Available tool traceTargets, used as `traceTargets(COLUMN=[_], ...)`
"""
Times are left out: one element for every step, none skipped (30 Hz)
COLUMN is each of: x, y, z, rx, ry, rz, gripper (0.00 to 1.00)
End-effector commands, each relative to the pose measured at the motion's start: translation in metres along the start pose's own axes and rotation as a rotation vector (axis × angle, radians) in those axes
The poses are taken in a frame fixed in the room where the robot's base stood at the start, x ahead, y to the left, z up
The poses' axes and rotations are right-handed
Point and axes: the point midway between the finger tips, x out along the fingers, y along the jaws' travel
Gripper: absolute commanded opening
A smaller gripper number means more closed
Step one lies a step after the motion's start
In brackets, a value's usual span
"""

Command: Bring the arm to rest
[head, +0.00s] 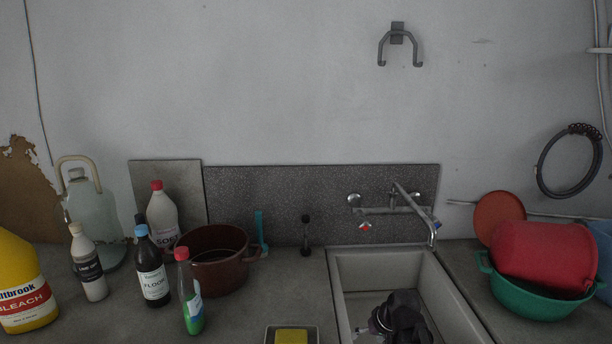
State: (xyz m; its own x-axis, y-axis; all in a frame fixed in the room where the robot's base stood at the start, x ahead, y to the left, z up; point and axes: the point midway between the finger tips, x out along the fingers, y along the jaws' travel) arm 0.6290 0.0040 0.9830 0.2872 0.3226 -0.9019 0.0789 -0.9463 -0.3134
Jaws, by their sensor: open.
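My gripper (402,318) shows as a dark shape at the bottom edge, in front of the sink basin (375,268). A pale ring shows on its left side. Its fingers are hard to make out, and it appears open with nothing seen held in it. The rest of my arm is out of the frame. A pale glass demijohn (92,212) with a beige hoop handle stands upright at the left of the counter, well apart from my gripper and partly hidden by a white bottle.
Several bottles, including yellow bleach (24,285), crowd the left counter beside a brown pot (222,262). A tap (395,208) reaches over the sink. A red bucket (545,255) lies in a green basin (535,300) at right. A yellow sponge (291,336) lies front centre.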

Motion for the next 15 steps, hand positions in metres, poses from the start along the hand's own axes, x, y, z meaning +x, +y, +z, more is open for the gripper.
traceTargets(x=[0.001, 0.001, 0.000, -0.001, -0.001, -0.003, -0.004, -0.005, -0.007, -0.008, -0.009, -0.010, -0.010, -0.011, -0.011], y=[-0.004, -0.004, -0.004, -0.003, -0.003, -0.002, -0.002, -0.001, -0.001, 0.000, 0.001, 0.001, 0.002, 0.002, 0.002], z=[0.019, 0.029, 0.040, 0.048, 0.056, 0.064, 0.070, 0.075, 0.080, 0.084, 0.087, 0.089, 0.091, 0.092, 0.093], rx=[-0.004, -0.002, 0.000, 0.002, 0.005, 0.009, 0.013, 0.016, 0.019, 0.022, 0.025, 0.027, 0.029, 0.030, 0.032], ry=[-0.054, -0.086, -0.126, -0.154, -0.178, -0.207, -0.226, -0.242, -0.261, -0.272, -0.282, -0.291, -0.296, -0.300, -0.304], rz=[0.043, 0.071, 0.110, 0.138, 0.165, 0.198, 0.222, 0.243, 0.268, 0.284, 0.297, 0.311, 0.319, 0.325, 0.331], gripper=[0.94, 0.94, 0.94, 0.94, 0.94, 0.94, 0.94, 0.94, 0.94, 0.94, 0.94, 0.94, 0.94, 0.94, 0.94])
